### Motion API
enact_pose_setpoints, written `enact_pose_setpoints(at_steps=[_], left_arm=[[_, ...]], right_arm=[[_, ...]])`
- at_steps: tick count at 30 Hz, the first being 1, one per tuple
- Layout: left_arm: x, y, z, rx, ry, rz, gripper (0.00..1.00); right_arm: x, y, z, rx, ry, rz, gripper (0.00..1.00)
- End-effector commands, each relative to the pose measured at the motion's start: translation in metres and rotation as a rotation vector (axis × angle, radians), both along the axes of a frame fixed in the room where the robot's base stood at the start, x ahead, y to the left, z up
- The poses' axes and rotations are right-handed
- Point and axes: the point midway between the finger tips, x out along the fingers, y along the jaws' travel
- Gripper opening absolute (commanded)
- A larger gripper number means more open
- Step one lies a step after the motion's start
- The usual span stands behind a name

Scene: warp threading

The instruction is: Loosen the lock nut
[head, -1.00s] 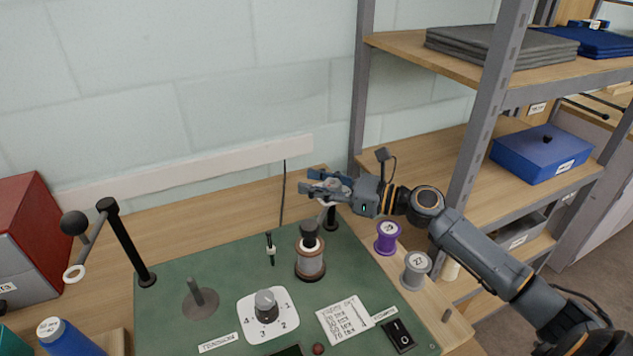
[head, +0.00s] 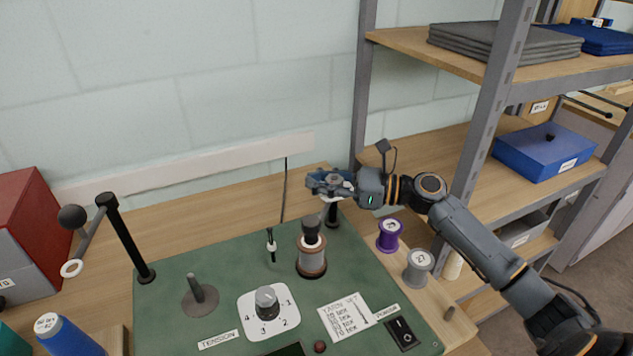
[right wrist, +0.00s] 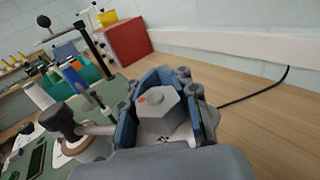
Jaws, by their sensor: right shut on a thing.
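The lock nut (right wrist: 158,108) is a grey hexagonal piece with a red mark on its top, seen in the right wrist view. My right gripper (head: 327,183) is at the top of the black post (head: 332,215) at the back right of the green panel. In the right wrist view its blue-padded fingers (right wrist: 163,105) are shut on the nut from both sides. In the head view the gripper hides the nut. My left gripper is in neither view now.
A brown and grey spool (head: 311,257) stands on the green panel (head: 235,258) just in front of the post. Purple (head: 389,236) and grey (head: 418,266) spools stand to the right. A shelf upright (head: 487,110) rises behind my right arm. A black post (head: 125,240) stands at left.

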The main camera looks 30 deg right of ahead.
Motion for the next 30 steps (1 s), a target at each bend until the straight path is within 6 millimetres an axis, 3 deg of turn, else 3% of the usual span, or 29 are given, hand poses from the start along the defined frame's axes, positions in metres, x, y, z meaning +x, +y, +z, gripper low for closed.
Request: enact_pose_setpoints(at_steps=[18,30], left_arm=[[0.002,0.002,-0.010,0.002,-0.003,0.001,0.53],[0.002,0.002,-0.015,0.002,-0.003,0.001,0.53]], right_arm=[[-0.015,0.007,0.002,0.005,-0.002,0.559,0.00],[-0.025,0.007,0.001,0.004,0.000,0.813,0.00]])
